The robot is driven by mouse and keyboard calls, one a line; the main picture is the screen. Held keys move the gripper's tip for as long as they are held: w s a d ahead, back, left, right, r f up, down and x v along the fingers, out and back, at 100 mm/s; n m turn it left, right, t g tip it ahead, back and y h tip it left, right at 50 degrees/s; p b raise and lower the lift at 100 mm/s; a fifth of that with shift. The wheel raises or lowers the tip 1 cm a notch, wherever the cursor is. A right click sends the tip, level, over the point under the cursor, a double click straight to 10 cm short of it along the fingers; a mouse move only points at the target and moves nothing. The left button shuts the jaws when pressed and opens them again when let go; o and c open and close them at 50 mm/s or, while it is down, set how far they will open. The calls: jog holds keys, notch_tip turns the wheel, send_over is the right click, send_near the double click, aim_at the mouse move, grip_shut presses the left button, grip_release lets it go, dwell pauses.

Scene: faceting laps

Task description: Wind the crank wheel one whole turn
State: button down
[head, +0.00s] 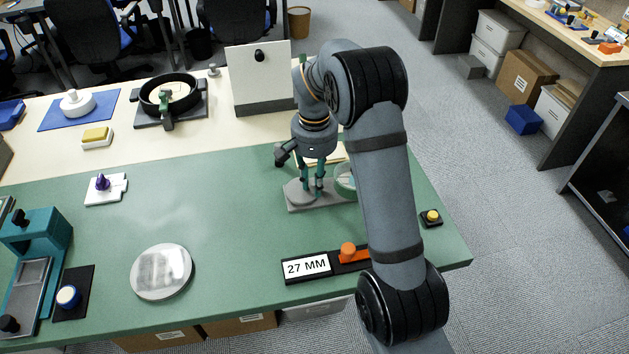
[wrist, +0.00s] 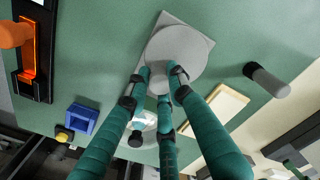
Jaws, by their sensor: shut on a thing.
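The crank wheel is a flat grey disc (head: 296,192) on a grey base plate (head: 330,203), on the green bench top. It also shows in the wrist view (wrist: 186,45), with a corner of its plate beyond it. My gripper (head: 312,194) points down over the disc. Its teal fingers (wrist: 163,82) converge at the disc's near edge in the wrist view. They are shut on the wheel's handle, which is mostly hidden between the fingertips.
A slide with an orange knob (head: 348,250) and a "27 MM" label lies in front. In the wrist view, a grey cylinder (wrist: 268,81) and a cream tray (wrist: 217,112) are near.

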jog(key=c, duration=1.6)
grip_release()
jog(key=shift+o, duration=0.2)
jog(key=shift+r, duration=0.15)
notch_tip(320, 180, up, 12)
